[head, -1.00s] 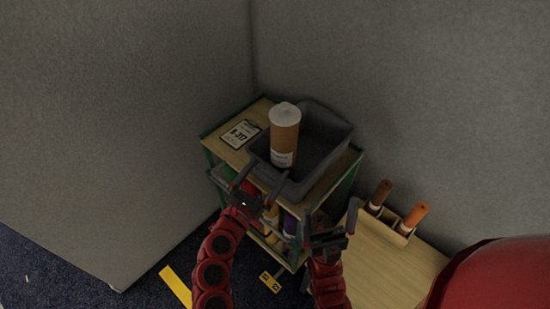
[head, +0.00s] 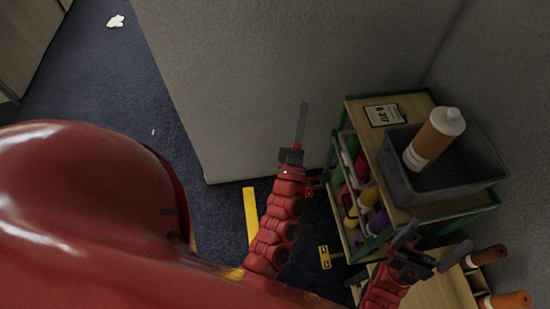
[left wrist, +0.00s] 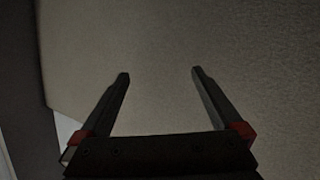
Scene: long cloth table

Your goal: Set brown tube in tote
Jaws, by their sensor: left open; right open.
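The brown tube (head: 434,140), with a white cap and a white label, is in the grey tote (head: 455,193) in the head view. My left gripper (head: 302,106) is well to the left of the tote, in front of the grey partition. In the left wrist view, the left gripper (left wrist: 160,75) has its fingers apart with nothing between them. My right gripper (head: 436,240) is open and empty, below and in front of the tote, apart from the tube.
The tote stands on a wooden-topped cart (head: 362,141) beside a labelled card (head: 384,115). Coloured bottles (head: 369,197) fill the cart's lower shelves. A wooden table (head: 450,292) with brown and orange tubes (head: 505,301) is at lower right. Grey partition walls (head: 290,60) close in the cart.

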